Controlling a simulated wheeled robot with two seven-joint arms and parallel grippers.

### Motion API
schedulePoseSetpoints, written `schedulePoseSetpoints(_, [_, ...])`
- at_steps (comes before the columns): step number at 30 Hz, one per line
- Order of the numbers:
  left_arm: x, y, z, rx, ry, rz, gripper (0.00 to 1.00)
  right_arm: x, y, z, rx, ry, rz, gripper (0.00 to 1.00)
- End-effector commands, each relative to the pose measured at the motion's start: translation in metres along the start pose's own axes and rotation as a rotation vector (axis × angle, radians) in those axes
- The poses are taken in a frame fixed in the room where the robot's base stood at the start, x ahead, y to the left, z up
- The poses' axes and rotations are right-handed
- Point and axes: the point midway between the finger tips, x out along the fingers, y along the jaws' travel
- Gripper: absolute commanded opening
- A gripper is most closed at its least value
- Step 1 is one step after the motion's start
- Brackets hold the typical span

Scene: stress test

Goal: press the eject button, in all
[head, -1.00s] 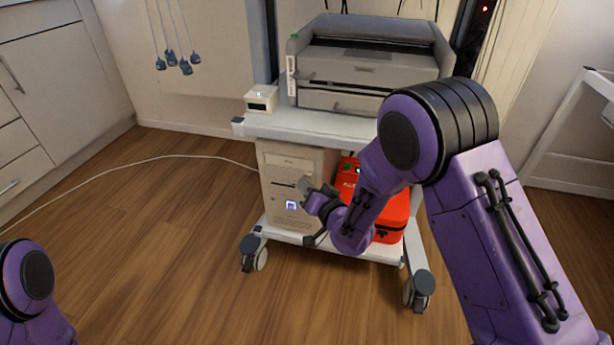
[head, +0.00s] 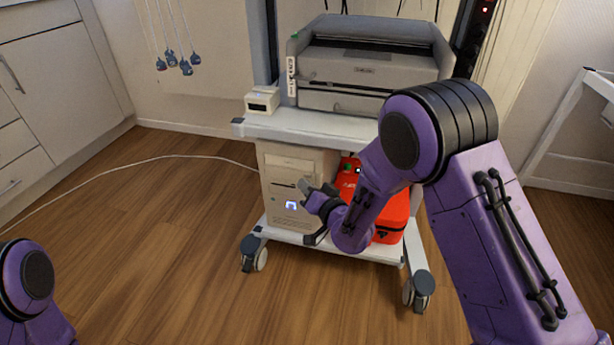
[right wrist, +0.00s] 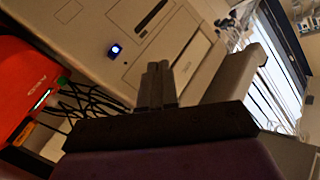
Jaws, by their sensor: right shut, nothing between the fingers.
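A beige computer tower (head: 275,170) stands on the lower shelf of a cart. Its front has drive slots and a blue-lit square button (head: 291,205), which also shows in the right wrist view (right wrist: 115,49). A dark drive slot (right wrist: 152,18) lies beyond my fingertips in that view. I cannot make out for sure which small mark is the eject button. My right gripper (head: 304,185) is shut and empty, its tips close in front of the tower's face near the slots. The fingers (right wrist: 158,72) point at the front panel; I cannot tell whether they touch. My left gripper is out of view.
A red case (head: 390,215) stands right of the tower, with dark cables (right wrist: 85,100) beside it. The cart's top shelf (head: 310,125) holds a printer (head: 365,70) and a small box (head: 262,98). A white cable crosses the floor at left. The floor in front is clear.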

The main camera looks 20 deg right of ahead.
Motion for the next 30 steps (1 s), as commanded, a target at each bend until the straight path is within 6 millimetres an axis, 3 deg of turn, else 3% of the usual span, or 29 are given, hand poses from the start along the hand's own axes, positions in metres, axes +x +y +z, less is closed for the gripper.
schedulePoseSetpoints(30, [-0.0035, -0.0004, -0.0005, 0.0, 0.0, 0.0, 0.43, 0.0075, 0.0052, -0.0055, 0.0, 0.0, 0.0, 0.0])
